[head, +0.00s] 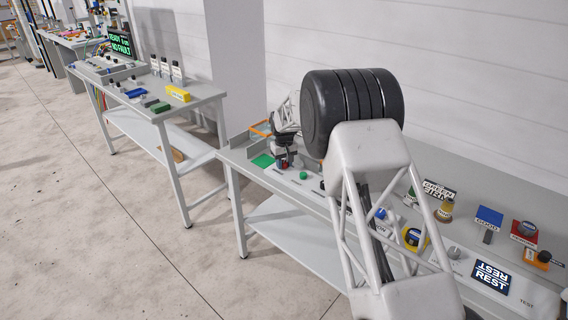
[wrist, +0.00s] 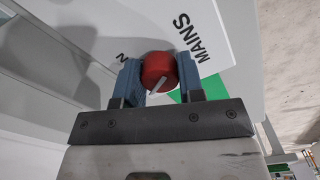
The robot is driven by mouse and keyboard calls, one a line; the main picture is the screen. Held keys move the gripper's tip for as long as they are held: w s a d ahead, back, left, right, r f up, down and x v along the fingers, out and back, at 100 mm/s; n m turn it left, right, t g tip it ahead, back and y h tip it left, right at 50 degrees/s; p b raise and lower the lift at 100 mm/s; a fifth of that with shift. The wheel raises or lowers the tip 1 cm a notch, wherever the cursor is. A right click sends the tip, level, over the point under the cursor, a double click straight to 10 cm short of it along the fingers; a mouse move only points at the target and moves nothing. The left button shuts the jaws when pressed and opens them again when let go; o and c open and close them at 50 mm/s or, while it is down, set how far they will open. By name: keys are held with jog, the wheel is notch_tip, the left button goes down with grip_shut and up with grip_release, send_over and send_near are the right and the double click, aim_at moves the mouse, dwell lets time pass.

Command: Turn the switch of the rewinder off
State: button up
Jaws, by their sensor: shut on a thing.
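A red rotary switch knob (wrist: 158,74) with a white pointer line sits on a white panel (wrist: 205,20) in the wrist view. The panel beside it reads MAINS, and a second label is partly hidden. The pointer slants down toward the lower left of the picture. My gripper (wrist: 158,66) has its blue-grey fingers on both sides of the knob and is shut on it. In the head view my gripper (head: 284,155) is low over the left end of the bench, with the knob mostly hidden. I see no label naming the rewinder.
A green patch (head: 263,161) and a green button (head: 303,175) lie near my gripper. A second bench (head: 165,114) with small items stands at left, across a floor gap.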

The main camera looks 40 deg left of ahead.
aim_at(285, 162)
jog(key=shift+n, duration=0.4)
jog(key=o, duration=0.9)
jog(key=shift+r, duration=0.15)
jog(key=shift+r, duration=3.8)
jog(key=shift+d, duration=0.1)
